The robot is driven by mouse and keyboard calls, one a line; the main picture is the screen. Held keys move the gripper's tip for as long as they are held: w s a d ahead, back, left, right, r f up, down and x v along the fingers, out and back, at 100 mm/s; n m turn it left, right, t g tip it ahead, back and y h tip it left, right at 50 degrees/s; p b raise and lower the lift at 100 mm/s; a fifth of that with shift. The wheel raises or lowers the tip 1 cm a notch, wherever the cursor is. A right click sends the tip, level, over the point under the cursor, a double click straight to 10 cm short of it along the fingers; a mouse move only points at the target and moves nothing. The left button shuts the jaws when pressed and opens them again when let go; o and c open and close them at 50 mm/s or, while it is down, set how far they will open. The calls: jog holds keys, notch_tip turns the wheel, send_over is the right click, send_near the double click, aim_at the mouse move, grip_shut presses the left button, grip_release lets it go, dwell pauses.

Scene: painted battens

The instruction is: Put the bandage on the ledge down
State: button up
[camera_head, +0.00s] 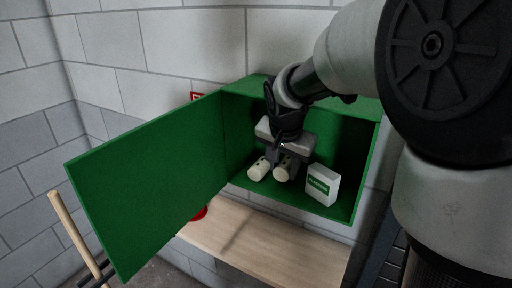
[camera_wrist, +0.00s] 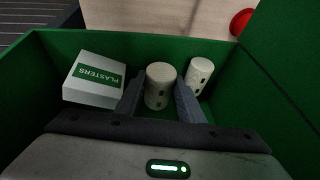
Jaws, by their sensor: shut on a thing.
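A cream bandage roll (camera_head: 282,173) is between the fingers of my gripper (camera_head: 285,161) inside the green cabinet. In the wrist view the same bandage (camera_wrist: 158,88) stands between the two dark fingers, which are shut on it. A second, similar roll (camera_head: 258,169) is just beside it, outside the fingers; it also shows in the wrist view (camera_wrist: 201,77). Whether the held roll touches the cabinet floor I cannot tell.
A white plasters box (camera_head: 322,185) stands in the green cabinet (camera_head: 235,110), right of the rolls. The cabinet door (camera_head: 145,180) hangs open to the left. A red round object (camera_head: 199,214) is by the ledge's left end. A wooden handle (camera_head: 75,232) leans at lower left.

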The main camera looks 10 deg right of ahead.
aim_at(283, 180)
jog(key=shift+f, duration=1.85)
jog(key=shift+f, duration=0.25)
jog(key=o, duration=1)
jog(key=shift+r, duration=0.1)
jog(key=shift+r, duration=0.1)
